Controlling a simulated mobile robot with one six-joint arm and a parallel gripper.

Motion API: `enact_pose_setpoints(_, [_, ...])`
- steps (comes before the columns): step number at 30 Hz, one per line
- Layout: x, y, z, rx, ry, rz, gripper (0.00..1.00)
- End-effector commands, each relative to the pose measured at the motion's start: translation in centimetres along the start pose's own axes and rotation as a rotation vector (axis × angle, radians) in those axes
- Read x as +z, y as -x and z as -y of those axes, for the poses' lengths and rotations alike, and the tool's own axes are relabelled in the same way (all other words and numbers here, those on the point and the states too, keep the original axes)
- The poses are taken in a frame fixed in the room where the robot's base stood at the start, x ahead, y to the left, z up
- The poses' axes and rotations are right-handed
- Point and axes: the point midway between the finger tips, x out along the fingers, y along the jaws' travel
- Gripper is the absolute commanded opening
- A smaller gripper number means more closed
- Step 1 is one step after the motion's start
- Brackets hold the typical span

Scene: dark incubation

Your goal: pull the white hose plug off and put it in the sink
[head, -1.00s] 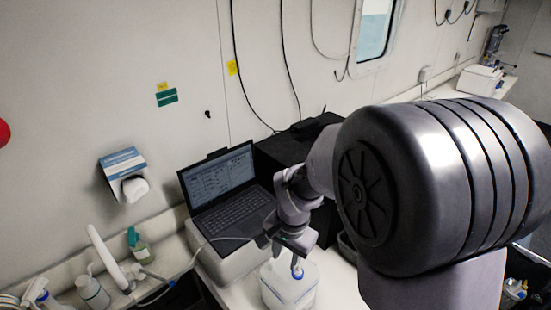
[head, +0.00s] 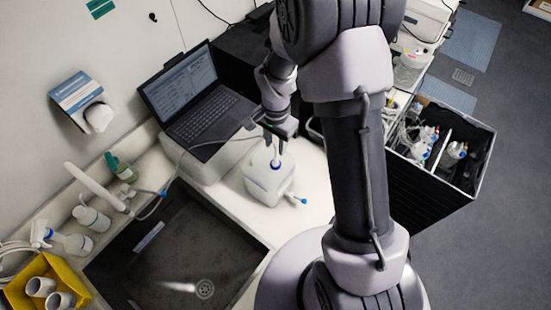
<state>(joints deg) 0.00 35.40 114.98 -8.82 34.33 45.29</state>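A white jug (head: 262,187) stands on the pale counter beside the sink, with a blue ring (head: 275,165) at its mouth and a blue-tipped side outlet (head: 299,200). My gripper (head: 275,143) points down over the jug's mouth. Its fingers reach close to the white hose plug (head: 277,156), which is small and partly hidden. I cannot tell whether the fingers touch or grip it. The dark sink (head: 165,250) lies left of and nearer than the jug. Its visible floor holds a drain and a pale strip.
A laptop (head: 195,105) stands on a pale box behind the jug. A white tap (head: 95,187), bottles (head: 92,219) and a yellow tray (head: 45,282) with cups line the sink's left side. A black crate (head: 440,190) of lab items is at the right.

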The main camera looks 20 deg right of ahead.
Motion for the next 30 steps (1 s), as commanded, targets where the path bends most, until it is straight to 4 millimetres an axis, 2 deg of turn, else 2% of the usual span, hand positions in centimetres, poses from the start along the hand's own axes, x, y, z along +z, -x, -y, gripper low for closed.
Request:
enact_pose_setpoints(1, [0.0, -1.1, 0.0, 0.001, 0.0, 0.001, 0.35])
enact_pose_setpoints(9, [0.0, -5.4, 0.0, 0.0, 0.0, 0.0, 0.35])
enact_pose_setpoints(13, [0.0, -6.9, 0.0, 0.0, 0.0, 0.0, 0.35])
enact_pose_setpoints(17, [0.0, -7.4, 0.0, 0.0, 0.0, 0.0, 0.35])
enact_pose_setpoints(30, [0.0, -7.2, 0.0, 0.0, 0.001, 0.0, 0.35])
